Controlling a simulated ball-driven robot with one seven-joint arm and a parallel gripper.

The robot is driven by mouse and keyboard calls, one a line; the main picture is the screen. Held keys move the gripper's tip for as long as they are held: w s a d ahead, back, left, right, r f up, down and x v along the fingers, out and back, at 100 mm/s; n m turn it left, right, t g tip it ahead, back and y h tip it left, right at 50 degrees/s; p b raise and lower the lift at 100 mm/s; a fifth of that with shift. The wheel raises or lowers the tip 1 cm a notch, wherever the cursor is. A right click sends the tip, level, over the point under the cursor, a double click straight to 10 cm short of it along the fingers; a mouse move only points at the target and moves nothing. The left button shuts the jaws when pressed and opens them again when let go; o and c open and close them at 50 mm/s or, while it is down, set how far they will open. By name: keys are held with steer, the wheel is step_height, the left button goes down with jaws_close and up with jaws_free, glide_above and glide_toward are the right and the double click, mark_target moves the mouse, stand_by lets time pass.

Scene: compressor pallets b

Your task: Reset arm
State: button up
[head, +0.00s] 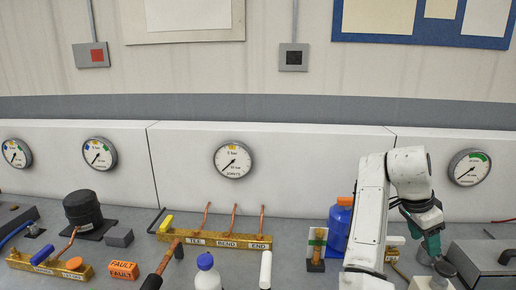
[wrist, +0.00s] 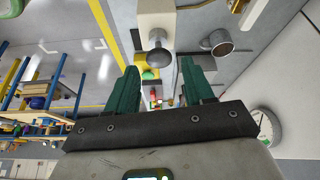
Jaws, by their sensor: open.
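My arm comes up at the right of the head view and bends over, with my gripper (head: 433,250) hanging down at its end. The teal fingers also show in the wrist view (wrist: 160,75), spread apart with nothing between them. In the head view they hang just above and beside a pale block (head: 422,284) with a dark round knob (head: 445,268). A white block with a dark knob (wrist: 158,58) also shows in the wrist view, beyond the fingertips. I cannot tell the exact gap between fingers and knob.
A blue bottle (head: 338,232) stands left of my arm, and a dark grey box (head: 482,262) is close to the right. A gauge wall (head: 290,150) runs behind.

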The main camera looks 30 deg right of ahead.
steer(key=s+a+f+n+t, duration=0.1)
steer(key=s+a+f+n, duration=0.1)
steer(key=a+f+n, duration=0.2)
steer(key=s+a+f+n, duration=0.2)
steer(key=a+f+n, duration=0.2)
steer(key=f, duration=0.4)
steer(key=s+a+f+n+t, duration=0.1)
steer(key=s+a+f+n, duration=0.1)
steer(key=a+f+n, duration=0.2)
steer(key=shift+a+f+t+h, duration=0.15)
steer(key=shift+f, duration=0.55)
steer(key=shift+a+f+t+h, duration=0.1)
steer(key=shift+f+t+h, duration=0.05)
steer(key=shift+f, duration=0.55)
steer(key=s+a+f+n+y, duration=0.2)
steer(key=s+a+f+n, duration=0.2)
steer(key=a, duration=0.5)
steer(key=s+a+f+n+y, duration=0.2)
steer(key=s+a+f+n, duration=0.2)
steer(key=s+a, duration=0.4)
steer(key=shift+s+a+n+t+y, duration=0.35)
steer(key=shift+s+n, duration=0.35)
steer(key=shift+n, duration=0.2)
